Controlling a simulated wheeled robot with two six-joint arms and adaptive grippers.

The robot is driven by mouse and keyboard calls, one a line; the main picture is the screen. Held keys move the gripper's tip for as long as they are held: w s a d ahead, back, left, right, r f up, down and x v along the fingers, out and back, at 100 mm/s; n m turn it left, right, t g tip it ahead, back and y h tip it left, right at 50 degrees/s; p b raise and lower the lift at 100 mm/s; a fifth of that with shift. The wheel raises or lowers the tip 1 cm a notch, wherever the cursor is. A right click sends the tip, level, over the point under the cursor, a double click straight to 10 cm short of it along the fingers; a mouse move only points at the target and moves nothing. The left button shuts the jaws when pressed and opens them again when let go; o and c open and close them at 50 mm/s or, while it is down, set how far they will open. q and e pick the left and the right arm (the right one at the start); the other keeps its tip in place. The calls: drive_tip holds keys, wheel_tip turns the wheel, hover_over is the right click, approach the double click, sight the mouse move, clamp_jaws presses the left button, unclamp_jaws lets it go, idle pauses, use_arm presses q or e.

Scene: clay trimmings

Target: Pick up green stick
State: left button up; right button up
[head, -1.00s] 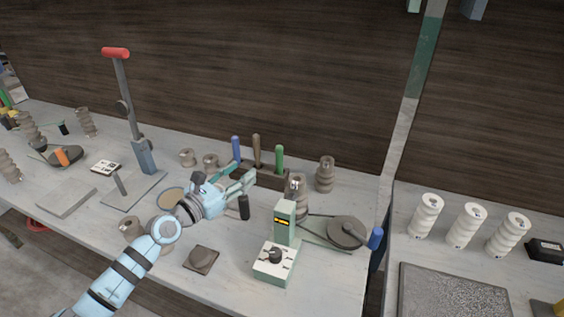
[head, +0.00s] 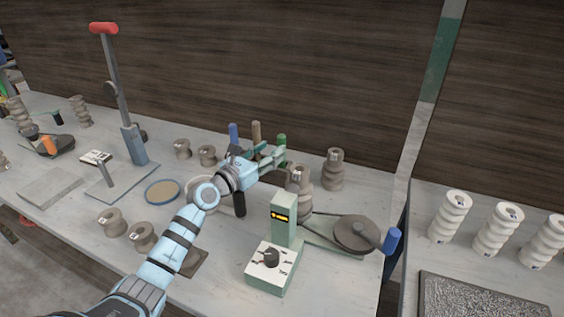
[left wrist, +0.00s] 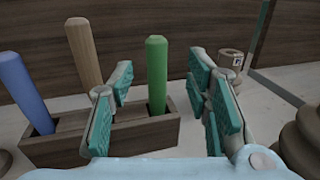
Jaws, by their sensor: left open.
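The green stick (left wrist: 156,75) stands upright in a wooden holder (left wrist: 145,135), at its right end, in the left wrist view. Its top also shows in the head view (head: 281,138), just behind my gripper. My left gripper (head: 275,160) is open and empty. In the left wrist view its teal fingers (left wrist: 163,85) stand apart, with the green stick between them in the picture, nearer the left finger. I cannot tell how far beyond the fingertips the stick is. My right gripper is not in view.
A blue stick (left wrist: 22,90) and a tan stick (left wrist: 84,52) stand in the same holder, left of the green one. Ribbed clay pieces (head: 333,170) stand to the right. A green control box (head: 273,262) is in front, and a red-handled lever (head: 118,85) is at left.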

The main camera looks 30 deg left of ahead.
sight(279, 141)
use_arm(q)
drive_tip(key=w, duration=0.1)
drive_tip(key=w+b, duration=0.1)
drive_tip(key=w, duration=0.1)
drive_tip(key=w+b, duration=0.1)
drive_tip(key=shift+w+d+r, duration=0.2)
drive_tip(key=shift+r, duration=0.1)
drive_tip(key=shift+w+d, duration=0.1)
drive_tip(key=shift+w, duration=0.3)
drive_tip(key=shift+s+r, duration=0.15)
drive_tip(key=c, duration=0.6)
clamp_jaws()
